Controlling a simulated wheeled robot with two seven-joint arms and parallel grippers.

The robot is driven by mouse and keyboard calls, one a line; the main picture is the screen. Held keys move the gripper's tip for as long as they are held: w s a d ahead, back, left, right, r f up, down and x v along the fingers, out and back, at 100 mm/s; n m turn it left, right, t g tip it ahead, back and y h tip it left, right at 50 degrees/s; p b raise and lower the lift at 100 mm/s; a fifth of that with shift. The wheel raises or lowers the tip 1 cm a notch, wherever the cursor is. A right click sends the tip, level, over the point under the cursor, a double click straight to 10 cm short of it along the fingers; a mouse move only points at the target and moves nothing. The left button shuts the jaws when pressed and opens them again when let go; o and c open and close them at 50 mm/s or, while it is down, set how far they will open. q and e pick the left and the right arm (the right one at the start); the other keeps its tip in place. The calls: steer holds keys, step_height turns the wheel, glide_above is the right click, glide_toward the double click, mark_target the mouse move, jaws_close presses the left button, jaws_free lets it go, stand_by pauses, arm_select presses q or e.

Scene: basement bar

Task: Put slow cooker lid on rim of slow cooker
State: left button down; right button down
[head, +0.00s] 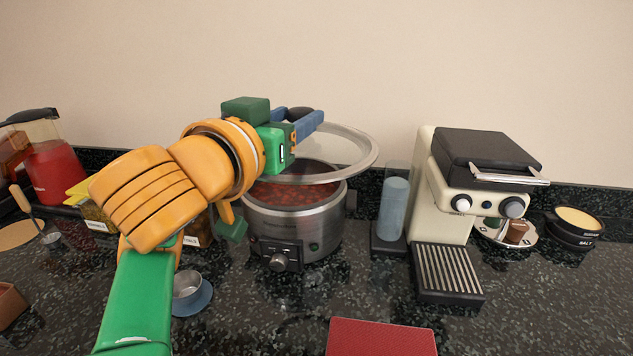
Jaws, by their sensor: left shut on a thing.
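The slow cooker (298,222) is a round steel pot with a dark front panel and a knob, standing on the dark counter near the middle. Red food with lumps shows inside it. The slow cooker lid (362,150) is clear with a pale rim and a dark knob. My left gripper (301,120) is shut on the lid by its knob and holds it above the cooker, shifted to the right and back of the opening. The lid looks tilted; whether its near edge touches the cooker's rim I cannot tell. My arm hides the cooker's upper left. My right gripper is not in view.
A cream coffee machine (426,190) and a blue cylinder (394,208) stand right of the cooker. A small metal cup (187,285) on a blue saucer is at front left. A red flat item (381,338) lies at the front. A blender (56,165) is far left.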

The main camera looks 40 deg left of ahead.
arm_select(q)
steer(key=shift+w+a+p, duration=0.1)
steer(key=shift+w+p, duration=0.25)
steer(key=w+a+f, duration=0.2)
steer(key=a, duration=0.1)
steer(key=shift+w+p, duration=0.1)
steer(key=shift+p, duration=0.25)
steer(key=w+a+p, duration=0.1)
steer(key=p, duration=0.4)
steer(key=w+a+p, duration=0.1)
steer(key=a+p, duration=0.1)
steer(key=p, duration=0.2)
steer(key=shift+w+a+f+p, duration=0.2)
steer(key=shift+w+f+p, duration=0.15)
steer(key=shift+w+p, duration=0.05)
steer(key=w+a+f+b, duration=0.1)
steer(key=w+a+f, duration=0.2)
steer(key=f, duration=0.7)
steer(key=shift+a, duration=0.5)
steer(key=shift+f+b, duration=0.1)
steer(key=shift+b, duration=0.2)
